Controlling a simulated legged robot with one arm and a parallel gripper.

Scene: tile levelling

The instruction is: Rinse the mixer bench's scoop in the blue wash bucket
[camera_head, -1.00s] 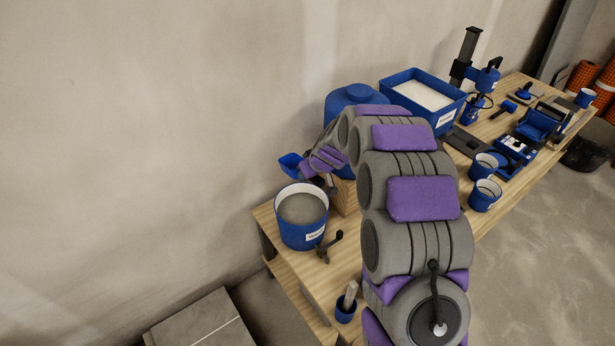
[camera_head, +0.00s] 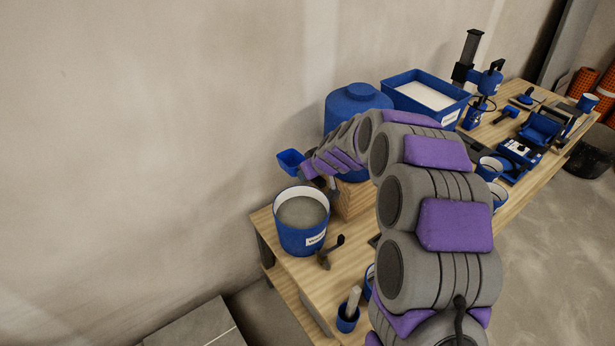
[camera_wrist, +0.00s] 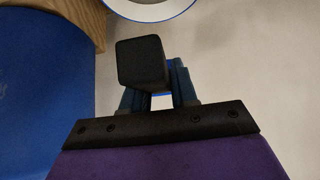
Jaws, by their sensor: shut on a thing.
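The blue scoop (camera_head: 291,161) is held in the air behind and slightly left of the blue wash bucket (camera_head: 300,240), in the head view. My gripper (camera_head: 312,173) is shut on its handle. In the wrist view, the dark square handle end (camera_wrist: 142,63) shows between the fingers of my gripper (camera_wrist: 160,90). The scoop's bowl is mostly hidden there. The bucket stands upright on the bench, with a white inner wall and greyish contents. Its rim (camera_wrist: 152,16) shows at the top of the wrist view. The scoop is outside the bucket.
A big blue container (camera_head: 355,103) and a wooden block (camera_head: 352,200) stand close to my forearm. A dark-handled tool (camera_head: 330,251) and a small blue cup (camera_head: 347,318) are in front of the bucket. A blue tray (camera_head: 424,96) stands behind. The wall is close behind.

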